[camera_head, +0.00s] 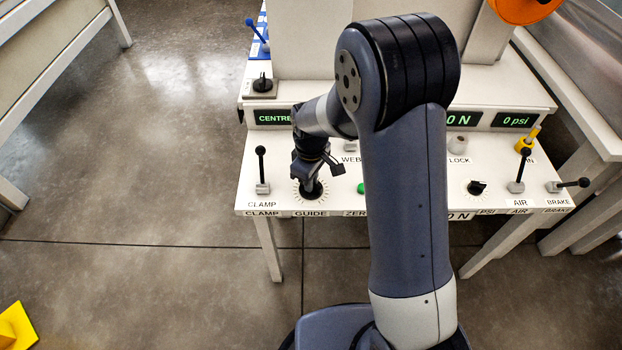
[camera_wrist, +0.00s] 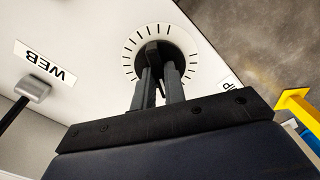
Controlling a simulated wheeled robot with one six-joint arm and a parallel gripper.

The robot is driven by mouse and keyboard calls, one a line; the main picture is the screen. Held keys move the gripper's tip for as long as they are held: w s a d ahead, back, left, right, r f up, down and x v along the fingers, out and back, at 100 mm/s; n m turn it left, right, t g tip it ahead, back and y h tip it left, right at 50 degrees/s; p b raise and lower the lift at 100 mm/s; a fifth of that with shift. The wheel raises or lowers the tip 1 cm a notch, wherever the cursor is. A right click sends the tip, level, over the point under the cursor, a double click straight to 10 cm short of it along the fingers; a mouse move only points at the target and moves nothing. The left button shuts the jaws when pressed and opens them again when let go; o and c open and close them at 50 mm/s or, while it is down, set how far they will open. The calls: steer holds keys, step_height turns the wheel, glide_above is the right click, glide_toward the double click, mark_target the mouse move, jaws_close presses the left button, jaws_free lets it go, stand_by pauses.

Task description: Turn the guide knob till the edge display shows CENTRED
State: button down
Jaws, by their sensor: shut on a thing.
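The guide knob (camera_head: 310,189) is black and sits in a ring of tick marks above the GUIDE label on the white panel. My gripper (camera_head: 309,176) is over it from above. In the wrist view the two fingers of my gripper (camera_wrist: 158,85) are shut on the guide knob (camera_wrist: 152,55), inside the ring of ticks. The fingers hide part of the knob. The edge display (camera_head: 271,117) shows green letters that read CENTRE, and my arm hides the end of the word.
The CLAMP lever (camera_head: 261,170) stands left of the knob. A green button (camera_head: 361,188) is to its right, by my arm. Further right are a black knob (camera_head: 477,187), the AIR lever (camera_head: 520,171) and the BRAKE lever (camera_head: 571,184). A WEB lever (camera_wrist: 33,91) shows in the wrist view.

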stand_by(0.3)
steer(key=c, duration=1.5)
jaws_free()
steer(key=shift+o, duration=0.2)
step_height(320, 180, up, 11)
steer(key=p, duration=0.1)
steer(key=shift+f, duration=0.15)
step_height(320, 180, down, 11)
steer(key=shift+r+b, duration=0.1)
steer(key=shift+b, duration=0.4)
steer(key=shift+r, duration=0.15)
